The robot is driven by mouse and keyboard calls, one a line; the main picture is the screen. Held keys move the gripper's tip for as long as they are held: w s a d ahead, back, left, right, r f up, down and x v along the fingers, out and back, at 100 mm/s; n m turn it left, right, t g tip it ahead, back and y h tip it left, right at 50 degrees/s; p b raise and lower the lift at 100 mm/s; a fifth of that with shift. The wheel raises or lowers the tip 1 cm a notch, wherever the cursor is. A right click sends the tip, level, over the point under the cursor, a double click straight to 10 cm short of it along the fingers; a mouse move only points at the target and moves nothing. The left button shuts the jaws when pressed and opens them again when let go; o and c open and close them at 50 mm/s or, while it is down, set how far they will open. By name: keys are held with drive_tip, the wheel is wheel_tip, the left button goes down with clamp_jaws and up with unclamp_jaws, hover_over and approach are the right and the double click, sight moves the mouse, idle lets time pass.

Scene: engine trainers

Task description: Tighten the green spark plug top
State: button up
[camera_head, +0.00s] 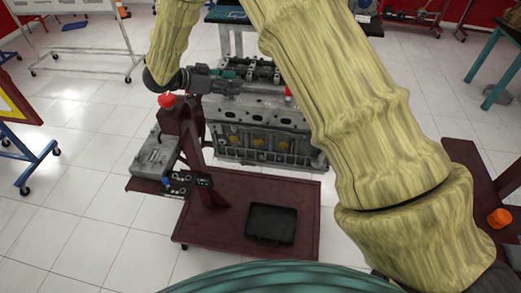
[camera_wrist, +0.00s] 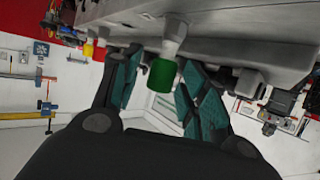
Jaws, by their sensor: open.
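The green spark plug top (camera_wrist: 162,76) shows near the middle of the wrist view, on a pale stem joined to the grey engine surface (camera_wrist: 225,28). My gripper (camera_wrist: 158,80) is open, one teal finger on each side of the green top in the picture. I see no contact with it, and how deep the top sits between the fingers is hard to tell. In the head view my gripper (camera_head: 230,82) is at the upper left of the engine block (camera_head: 262,128). I cannot make out the green top there.
The engine sits on a dark red wheeled stand (camera_head: 225,192) with a black case (camera_head: 271,224) on its base. A control box (camera_head: 156,153) and a red knob (camera_head: 167,100) are at its left. A red-tipped part (camera_head: 289,91) is on the engine.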

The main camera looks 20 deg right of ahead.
drive_tip(key=n+t, duration=0.3)
drive_tip(key=shift+t+y, duration=0.3)
drive_tip(key=shift+t, duration=0.1)
drive_tip(key=n+t+y+b, duration=0.1)
drive_tip(key=n+t, duration=0.1)
drive_tip(key=n, duration=0.1)
drive_tip(key=shift+f+t+y, duration=0.1)
drive_tip(key=shift+t+y, duration=0.2)
drive_tip(key=shift+n+t+y+b, duration=2.5)
drive_tip(key=shift+n+y+b, duration=0.4)
drive_tip(key=shift+n+b, duration=0.25)
drive_tip(key=shift+n+t+y+b, duration=0.4)
drive_tip(key=shift+n+y+b, duration=0.15)
drive_tip(key=shift+n+y, duration=0.5)
drive_tip(key=shift+n+t+y+b, duration=0.3)
drive_tip(key=shift+n+y+b, duration=0.2)
drive_tip(key=shift+n+y, duration=1.1)
drive_tip(key=shift+n+g+y, duration=0.45)
drive_tip(key=shift+n+y, duration=0.95)
drive_tip(key=shift+y, duration=0.3)
drive_tip(key=shift+n+g+y, duration=0.45)
drive_tip(key=shift+n+y, duration=0.95)
drive_tip(key=shift+y, duration=0.25)
